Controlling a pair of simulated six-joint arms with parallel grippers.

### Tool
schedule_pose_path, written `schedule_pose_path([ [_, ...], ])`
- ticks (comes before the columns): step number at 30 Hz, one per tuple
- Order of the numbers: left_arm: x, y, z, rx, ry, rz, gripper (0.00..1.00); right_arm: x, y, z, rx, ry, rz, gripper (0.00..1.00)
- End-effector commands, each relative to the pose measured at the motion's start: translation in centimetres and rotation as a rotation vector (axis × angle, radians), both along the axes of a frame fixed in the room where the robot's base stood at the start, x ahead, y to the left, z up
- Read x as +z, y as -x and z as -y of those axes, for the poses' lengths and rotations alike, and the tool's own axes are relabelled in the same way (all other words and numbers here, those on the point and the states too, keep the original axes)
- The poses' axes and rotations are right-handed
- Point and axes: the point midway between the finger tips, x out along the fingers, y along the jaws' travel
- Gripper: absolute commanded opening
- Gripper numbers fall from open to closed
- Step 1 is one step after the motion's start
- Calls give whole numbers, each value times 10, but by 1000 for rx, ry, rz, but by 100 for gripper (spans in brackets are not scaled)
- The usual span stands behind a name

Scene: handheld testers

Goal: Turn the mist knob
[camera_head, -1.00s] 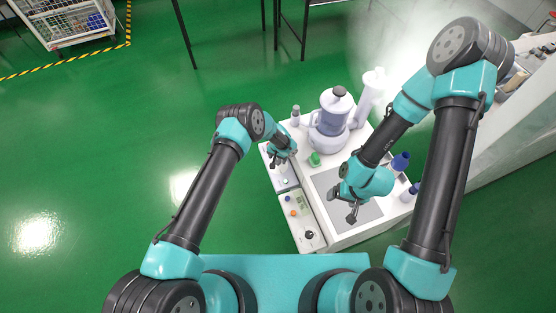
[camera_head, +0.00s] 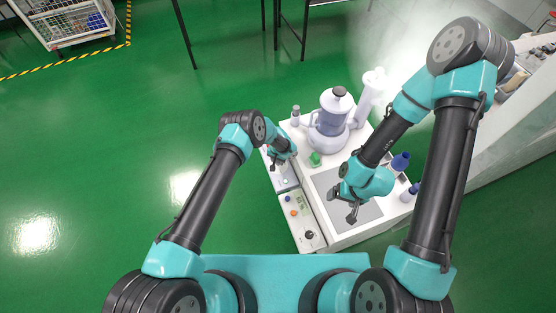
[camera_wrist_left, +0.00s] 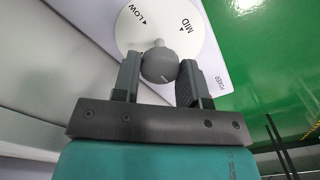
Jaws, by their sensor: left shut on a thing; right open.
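The mist knob (camera_wrist_left: 159,66) is a round grey knob with a light pointer mark, on a white dial (camera_wrist_left: 170,22) with LOW and MID printed on it. My left gripper (camera_wrist_left: 159,80) has its two fingers on either side of the knob, shut on it. In the head view my left gripper (camera_head: 283,157) is at the far-left panel of the white workstation, and its wrist hides the knob there. My right gripper (camera_head: 352,211) is open and empty above the grey mat (camera_head: 365,216).
A white machine with a bluish tank (camera_head: 331,121) and a white cylinder (camera_head: 371,88) stand at the back; pale mist hangs near the cylinder. A green block (camera_head: 315,159) lies beside my left gripper. A second panel (camera_head: 297,220) with a dark knob (camera_head: 309,235) sits nearer.

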Motion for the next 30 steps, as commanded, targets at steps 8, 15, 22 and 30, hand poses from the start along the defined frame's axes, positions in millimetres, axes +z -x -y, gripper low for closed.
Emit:
schedule_pose_path([
  [8,0,0,0,6,0,0,16,0,0,0,0,0,0,84],
  [15,0,0,0,60,0,-1,16,0,0,0,0,0,0,84],
  [22,0,0,0,188,-1,-2,16,0,0,0,0,0,0,84],
  [30,0,0,0,420,0,-2,16,0,0,0,0,0,0,84],
])
